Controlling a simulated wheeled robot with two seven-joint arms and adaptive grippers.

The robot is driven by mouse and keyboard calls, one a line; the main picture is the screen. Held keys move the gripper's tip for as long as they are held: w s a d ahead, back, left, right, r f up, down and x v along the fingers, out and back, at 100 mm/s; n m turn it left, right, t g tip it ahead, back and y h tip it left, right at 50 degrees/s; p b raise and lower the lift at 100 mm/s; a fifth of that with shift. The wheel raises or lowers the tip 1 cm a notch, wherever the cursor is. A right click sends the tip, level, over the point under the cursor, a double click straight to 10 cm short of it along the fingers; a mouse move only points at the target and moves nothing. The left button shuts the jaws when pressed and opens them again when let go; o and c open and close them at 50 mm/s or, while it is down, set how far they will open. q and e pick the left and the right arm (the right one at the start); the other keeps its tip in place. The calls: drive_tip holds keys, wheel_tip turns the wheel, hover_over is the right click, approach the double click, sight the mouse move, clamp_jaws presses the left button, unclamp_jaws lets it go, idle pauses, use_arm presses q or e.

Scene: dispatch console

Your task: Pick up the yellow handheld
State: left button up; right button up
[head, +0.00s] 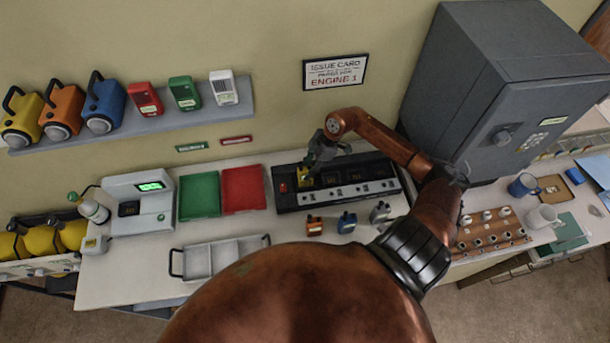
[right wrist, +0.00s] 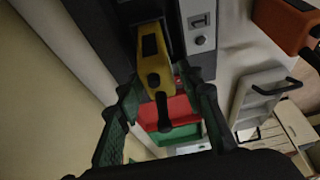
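The yellow handheld (head: 304,178) stands in the left part of the black charger bank (head: 290,200) on the counter. My right gripper (head: 318,158) is above it and partly hides it in the head view. In the right wrist view the yellow handheld (right wrist: 153,58) lies between the two spread fingers (right wrist: 163,92), with gaps beside it; the gripper looks open. My left gripper is in neither view.
Orange (head: 314,226), blue (head: 347,222) and grey (head: 380,212) handhelds stand in front of the bank. Green (head: 199,195) and red (head: 242,189) trays lie left of it. A grey safe (head: 500,90) stands at right.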

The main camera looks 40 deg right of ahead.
sight(300, 177)
drive_tip(key=shift+x, duration=0.75)
drive_tip(key=x, duration=0.1)
drive_tip(key=p+x, duration=0.1)
drive_tip(key=x, duration=0.1)
drive_tip(key=p+x, duration=0.1)
drive_tip(key=x, duration=0.1)
drive_tip(key=shift+w+a+r, duration=0.15)
drive_tip(key=shift+w, duration=0.1)
drive_tip(key=shift+f, duration=0.3)
drive_tip(key=shift+c, duration=0.2)
clamp_jaws()
